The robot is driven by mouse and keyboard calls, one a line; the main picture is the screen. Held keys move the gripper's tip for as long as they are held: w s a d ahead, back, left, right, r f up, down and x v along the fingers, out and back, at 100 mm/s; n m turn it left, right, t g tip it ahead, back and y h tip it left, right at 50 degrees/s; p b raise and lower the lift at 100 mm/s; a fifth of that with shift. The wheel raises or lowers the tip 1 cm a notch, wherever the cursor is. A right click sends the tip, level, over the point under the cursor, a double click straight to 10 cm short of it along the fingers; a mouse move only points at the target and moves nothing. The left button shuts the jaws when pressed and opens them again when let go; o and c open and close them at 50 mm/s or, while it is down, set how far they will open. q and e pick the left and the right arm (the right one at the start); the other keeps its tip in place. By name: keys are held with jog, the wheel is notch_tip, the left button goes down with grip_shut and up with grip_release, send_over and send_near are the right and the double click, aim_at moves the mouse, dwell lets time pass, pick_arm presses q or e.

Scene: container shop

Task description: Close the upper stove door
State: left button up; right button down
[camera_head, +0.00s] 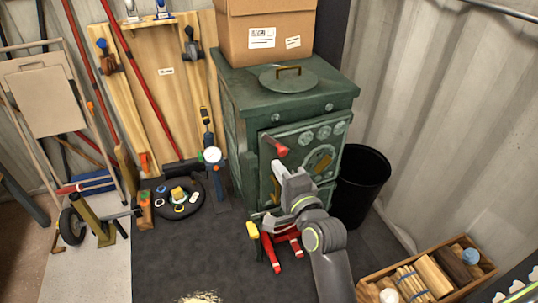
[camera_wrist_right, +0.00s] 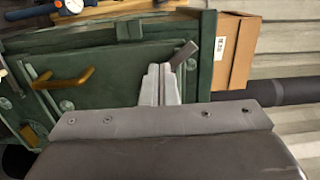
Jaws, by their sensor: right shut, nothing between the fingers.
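The dark green stove (camera_head: 232,92) stands at the centre of the head view. Its upper door (camera_head: 336,131) has round ornaments and seems to stand slightly out from the front; I cannot tell by how much. My right gripper (camera_head: 279,166) is shut and empty in front of the door's left part, and my arm hides the lower front. In the right wrist view the shut fingers (camera_wrist_right: 163,84) are close to green stove panels (camera_wrist_right: 115,62); contact is unclear. A brass handle (camera_wrist_right: 62,79) shows to their left there. My left gripper is not in view.
A cardboard box (camera_head: 265,25) and a round lid (camera_head: 288,79) sit on the stove. A black bin (camera_head: 363,180) stands close to its right. A wooden crate (camera_head: 440,275) is front right. Small items lie on the floor left of the stove.

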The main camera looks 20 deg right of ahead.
aim_at(263, 146)
jog(key=w, duration=0.5)
jog(key=shift+a+f+b, duration=0.1)
jog(key=shift+a+b, duration=0.2)
jog(key=shift+b, duration=0.05)
jog(key=shift+w, duration=0.55)
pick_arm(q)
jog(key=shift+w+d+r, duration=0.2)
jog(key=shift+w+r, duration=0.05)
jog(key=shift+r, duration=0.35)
pick_arm(e)
jog(key=shift+a, duration=0.1)
